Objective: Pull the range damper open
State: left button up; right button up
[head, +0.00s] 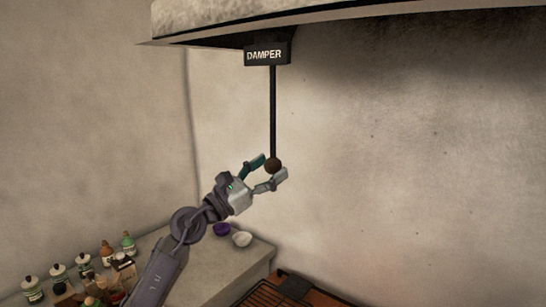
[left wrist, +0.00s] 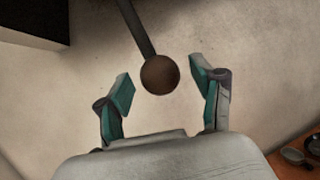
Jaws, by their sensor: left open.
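A black box labelled DAMPER (head: 266,54) is fixed under the hood's edge. A thin dark rod (head: 272,110) hangs from it and ends in a round brown knob (head: 273,165). My left gripper (head: 271,170) is open at the knob, with one finger on each side. In the left wrist view, the knob (left wrist: 160,75) lies between the two fingertips of my left gripper (left wrist: 164,90), with visible gaps on both sides. The rod (left wrist: 137,28) runs up and left from the knob. My right gripper is not in view.
The hood (head: 340,20) overhangs the top. A counter (head: 225,262) at lower left carries several jars and bottles (head: 84,266), a purple bowl (head: 222,229) and a white bowl (head: 242,239). A dark grill (head: 268,296) is at the bottom. The wall behind the rod is bare.

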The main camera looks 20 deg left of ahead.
pick_arm(q)
jog(key=shift+w+d+r, duration=0.25)
jog(key=shift+w+d, duration=0.15)
jog(key=shift+w, duration=0.15)
grip_shut()
